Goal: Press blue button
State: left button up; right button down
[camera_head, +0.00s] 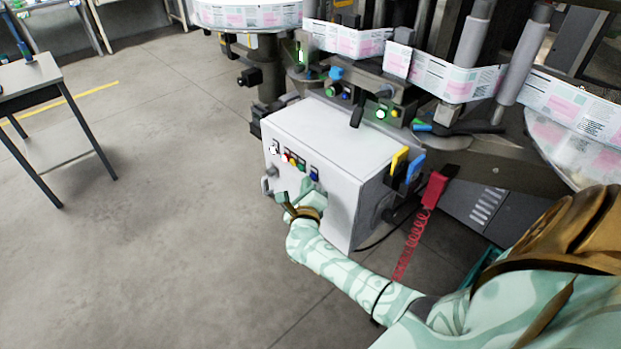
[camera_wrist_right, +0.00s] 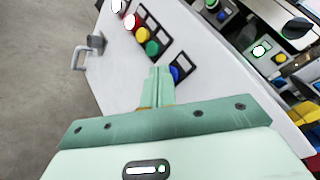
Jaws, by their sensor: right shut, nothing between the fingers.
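The blue button (camera_head: 314,175) is the last in a row of coloured buttons on the front face of a white control box (camera_head: 330,140). It also shows in the right wrist view (camera_wrist_right: 176,73), just right of my fingertips. My right gripper (camera_head: 306,187) is shut and empty, close in front of the panel, a little below and left of the blue button in the head view. In the wrist view my right gripper (camera_wrist_right: 158,74) has its tips beside the blue button; I cannot tell whether they touch anything. My left gripper is not in view.
White, red, yellow and green buttons (camera_wrist_right: 152,47) sit along the row, with a grey handle (camera_wrist_right: 88,52) on the panel's side. A red coiled cord (camera_head: 415,235) hangs right of the box. A table (camera_head: 35,75) stands far left. The floor between is clear.

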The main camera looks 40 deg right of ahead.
dwell(0.5)
jog(key=shift+a, duration=0.8)
jog(key=shift+s+a, duration=0.15)
jog(key=shift+a, duration=1.1)
jog(key=shift+s+a, duration=0.1)
jog(key=shift+a, duration=1.15)
